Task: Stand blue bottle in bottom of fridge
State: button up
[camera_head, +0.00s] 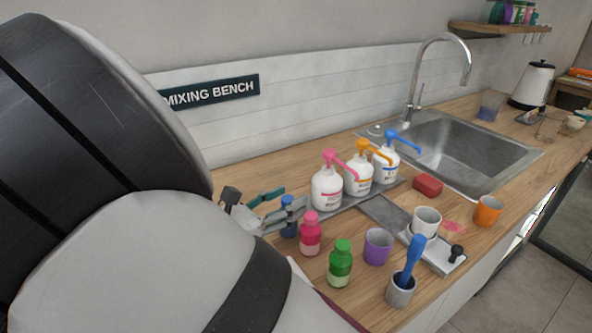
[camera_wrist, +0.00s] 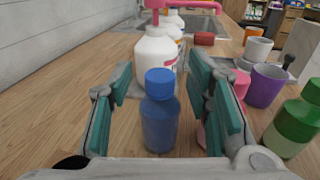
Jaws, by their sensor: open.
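The blue bottle (camera_wrist: 160,118) stands upright on the wooden counter, between the two spread fingers of my gripper (camera_wrist: 160,105) in the wrist view. The fingers have teal pads and show a gap on each side of the bottle. In the head view the blue bottle (camera_head: 289,217) is partly hidden behind a finger of my gripper (camera_head: 275,208). A pink bottle (camera_head: 310,235) stands just right of it, and a green bottle (camera_head: 340,265) stands nearer the front. The fridge cannot be made out for certain in either view.
Pump bottles (camera_head: 326,186) stand on a grey tray behind the blue bottle. A purple cup (camera_head: 377,247), a grey cup with a blue tool (camera_head: 401,290), a white cup (camera_head: 426,222) and an orange cup (camera_head: 487,211) stand to the right. The sink (camera_head: 468,150) is farther back.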

jog(key=shift+w+d, duration=0.35)
grip_shut()
